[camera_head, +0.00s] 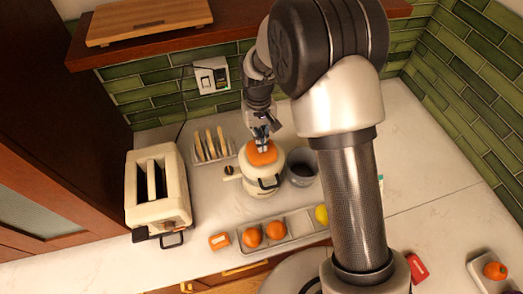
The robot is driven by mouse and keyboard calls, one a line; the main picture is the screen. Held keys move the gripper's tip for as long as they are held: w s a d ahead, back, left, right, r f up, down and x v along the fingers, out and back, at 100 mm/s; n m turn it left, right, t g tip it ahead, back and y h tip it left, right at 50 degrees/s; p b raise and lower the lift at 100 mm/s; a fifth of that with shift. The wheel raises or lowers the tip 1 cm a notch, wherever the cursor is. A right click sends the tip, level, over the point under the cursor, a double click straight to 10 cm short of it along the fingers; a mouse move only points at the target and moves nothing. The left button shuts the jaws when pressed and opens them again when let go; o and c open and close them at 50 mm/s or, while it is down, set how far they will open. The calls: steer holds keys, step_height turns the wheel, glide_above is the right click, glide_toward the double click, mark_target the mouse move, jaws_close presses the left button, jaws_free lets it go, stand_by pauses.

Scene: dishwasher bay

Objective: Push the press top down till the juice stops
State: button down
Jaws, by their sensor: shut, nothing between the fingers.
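The juice press (258,179) is a cream, rounded appliance standing on the white counter near the middle of the view. Its orange top (262,154) faces up. My gripper (262,146) is shut and empty, pointing down with its fingertips at the orange top. They look to be touching it, but I cannot tell for sure from this angle. A dark grey cup (301,168) stands close to the right of the press. I cannot make out any juice flow.
A tray (299,222) with oranges and a lemon (321,214) lies in front.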

step_height(320, 180, down, 3)
steer(key=shift+r+b, duration=0.2)
steer(key=shift+b, duration=0.8)
steer(key=shift+r, duration=0.2)
steer(key=shift+w+r+p, duration=0.1)
steer(key=shift+w+p, duration=0.1)
steer(key=shift+p, duration=0.1)
steer(key=shift+w+a+r+p, duration=0.2)
steer(key=shift+w, duration=0.3)
steer(key=shift+w+a+r+p, duration=0.15)
steer(key=shift+w, duration=0.35)
steer(key=shift+w+a, duration=0.1)
steer(key=shift+w, duration=0.25)
steer(key=shift+s+r, duration=0.1)
steer(key=shift+r, duration=0.05)
step_height(320, 180, up, 12)
steer(key=w, duration=0.1)
steer(key=shift+a, duration=0.15)
